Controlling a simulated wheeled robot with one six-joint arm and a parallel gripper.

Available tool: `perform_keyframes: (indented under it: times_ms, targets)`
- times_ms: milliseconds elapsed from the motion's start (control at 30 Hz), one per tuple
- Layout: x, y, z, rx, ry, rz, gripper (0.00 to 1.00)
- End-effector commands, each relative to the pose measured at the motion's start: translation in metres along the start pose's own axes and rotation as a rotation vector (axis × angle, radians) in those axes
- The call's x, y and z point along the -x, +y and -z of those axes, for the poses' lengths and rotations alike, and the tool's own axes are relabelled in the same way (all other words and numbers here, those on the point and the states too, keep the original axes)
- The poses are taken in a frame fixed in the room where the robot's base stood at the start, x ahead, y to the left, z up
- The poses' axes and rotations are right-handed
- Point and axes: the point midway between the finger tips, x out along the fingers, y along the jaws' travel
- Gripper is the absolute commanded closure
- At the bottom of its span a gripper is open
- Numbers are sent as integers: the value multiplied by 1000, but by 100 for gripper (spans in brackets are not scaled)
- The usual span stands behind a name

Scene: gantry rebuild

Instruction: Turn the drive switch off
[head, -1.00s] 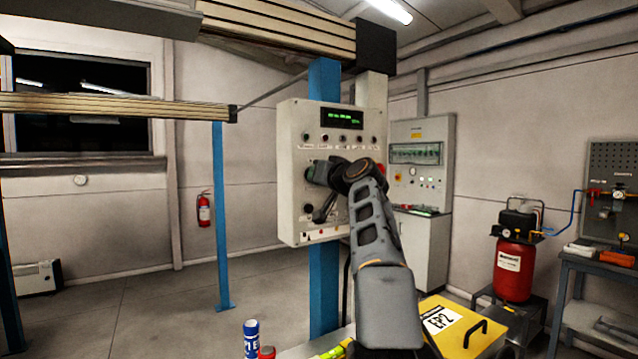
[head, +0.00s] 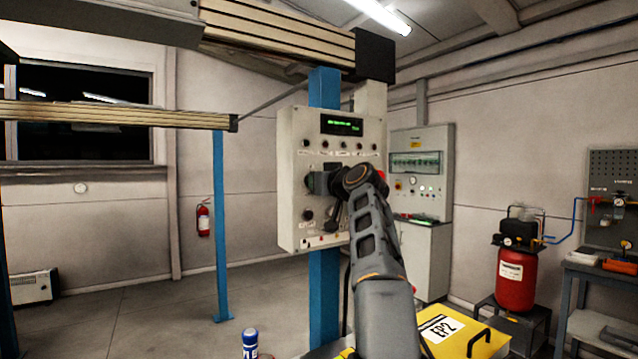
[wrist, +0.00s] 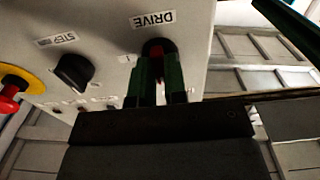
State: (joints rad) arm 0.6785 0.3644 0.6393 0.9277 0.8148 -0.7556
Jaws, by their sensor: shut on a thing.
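The grey control panel (head: 292,215) stands on a blue post in the head view. In the wrist view the DRIVE label (wrist: 155,19) appears upside down.
A black STEP knob (wrist: 73,72) and a red button on a yellow ring (wrist: 12,90) sit beside the switch. A green-lit display (head: 341,125) is at the panel's top. A yellow case (head: 470,325) and a blue can (head: 250,342) stand in front below.

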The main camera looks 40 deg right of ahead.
Motion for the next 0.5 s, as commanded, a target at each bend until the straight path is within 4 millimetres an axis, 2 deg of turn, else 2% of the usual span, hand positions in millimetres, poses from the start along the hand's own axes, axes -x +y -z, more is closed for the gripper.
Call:
perform_keyframes:
  times_ms: [167, 200, 433, 500]
  targets:
    - [0, 0, -2, 3, -4, 0, 100]
    - [0, 0, -2, 3, -4, 0, 86]
    - [0, 0, -1, 1, -2, 0, 64]
    - [0, 0, -1, 1, -2, 0, 62]
